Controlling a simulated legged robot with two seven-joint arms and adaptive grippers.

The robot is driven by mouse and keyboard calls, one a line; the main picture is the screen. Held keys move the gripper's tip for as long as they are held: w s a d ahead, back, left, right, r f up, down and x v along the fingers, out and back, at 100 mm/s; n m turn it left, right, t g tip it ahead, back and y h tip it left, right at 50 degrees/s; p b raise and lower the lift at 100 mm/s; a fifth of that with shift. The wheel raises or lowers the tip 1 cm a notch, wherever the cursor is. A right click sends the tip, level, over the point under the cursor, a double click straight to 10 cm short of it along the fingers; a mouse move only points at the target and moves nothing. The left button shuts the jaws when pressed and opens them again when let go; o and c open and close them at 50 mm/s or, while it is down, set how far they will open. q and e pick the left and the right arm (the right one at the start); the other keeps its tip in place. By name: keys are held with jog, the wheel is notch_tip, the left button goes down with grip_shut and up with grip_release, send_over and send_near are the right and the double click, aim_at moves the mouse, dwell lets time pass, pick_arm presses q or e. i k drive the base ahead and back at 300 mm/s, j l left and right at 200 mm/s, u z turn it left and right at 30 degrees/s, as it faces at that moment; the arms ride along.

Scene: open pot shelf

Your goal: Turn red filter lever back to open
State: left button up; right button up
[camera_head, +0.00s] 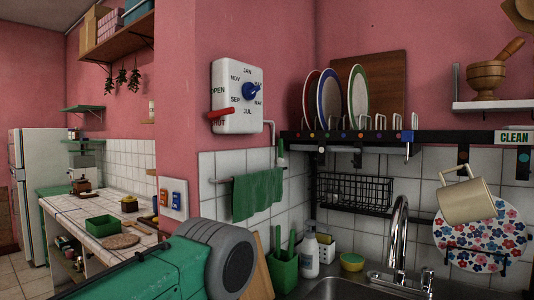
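The red filter lever (220,114) sticks out near the lower left of a white wall box (238,118). It lies nearly level, with its left end slightly lower, just above the word SHUT and below the word OPEN. A blue knob (252,91) sits on the same box among month labels. My green and grey arm comes in from the lower left, below the box and apart from it. No gripper fingers show, so neither gripper can be seen.
A green towel (257,193) hangs on a rail below the box. A plate rack (400,136), a tap (400,235) and a sink stand to the right. A switch panel (173,198) is on the wall at the left. The space before the box looks clear.

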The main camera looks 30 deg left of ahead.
aim_at(214, 115)
jog(key=u, duration=1.15)
